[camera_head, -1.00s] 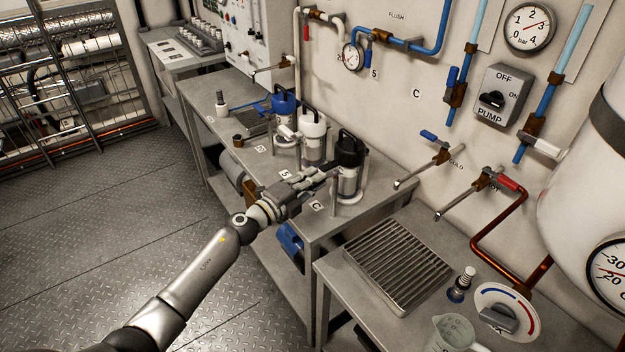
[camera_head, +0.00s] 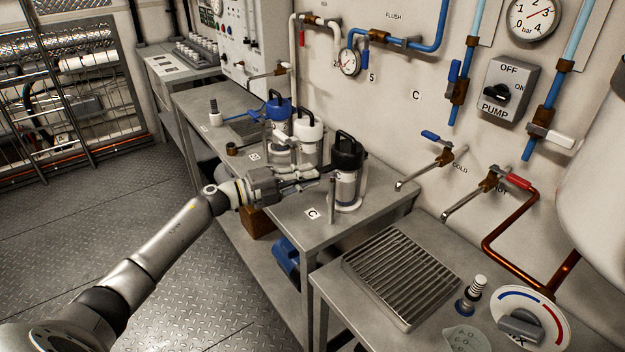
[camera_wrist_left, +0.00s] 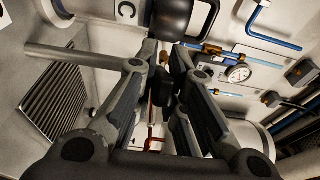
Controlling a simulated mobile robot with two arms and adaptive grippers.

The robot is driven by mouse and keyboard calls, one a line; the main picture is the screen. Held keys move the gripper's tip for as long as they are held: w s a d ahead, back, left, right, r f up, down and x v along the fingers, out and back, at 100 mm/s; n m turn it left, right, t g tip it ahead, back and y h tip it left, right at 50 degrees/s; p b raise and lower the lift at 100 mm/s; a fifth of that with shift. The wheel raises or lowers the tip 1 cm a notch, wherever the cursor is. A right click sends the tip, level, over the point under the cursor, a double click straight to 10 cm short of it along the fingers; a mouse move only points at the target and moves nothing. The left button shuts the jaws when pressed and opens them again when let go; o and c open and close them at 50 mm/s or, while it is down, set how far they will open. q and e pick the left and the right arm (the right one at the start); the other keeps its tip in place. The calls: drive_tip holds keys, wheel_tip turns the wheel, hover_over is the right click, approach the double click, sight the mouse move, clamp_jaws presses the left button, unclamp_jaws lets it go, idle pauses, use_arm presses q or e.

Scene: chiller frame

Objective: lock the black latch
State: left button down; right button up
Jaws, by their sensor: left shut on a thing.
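The black-lidded canister (camera_head: 347,157) stands upright on the bench, at the right end of a row with a white-lidded one (camera_head: 308,140) and a blue-lidded one (camera_head: 279,116). My left gripper (camera_head: 319,172) is at its left side, with the fingers nearly closed together. In the left wrist view the fingertips (camera_wrist_left: 166,62) close on a small dark part, which I take as the black latch (camera_wrist_left: 162,86); the fingers hide most of it. The black lid (camera_wrist_left: 174,18) shows just beyond the fingertips. A grey rod stands by the canister's left side. My right gripper is out of view.
The labelled bench (camera_head: 292,212) has free room in front of the canister. A lower table (camera_head: 330,283) with a metal grille (camera_head: 398,276) stands to the right. Hot and cold taps (camera_head: 478,195) project from the wall behind.

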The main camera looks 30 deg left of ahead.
use_arm(q)
drive_tip(key=shift+f, duration=0.1)
drive_tip(key=c, duration=1.5)
unclamp_jaws()
drive_tip(key=v, duration=1.2)
drive_tip(key=shift+c, duration=0.3)
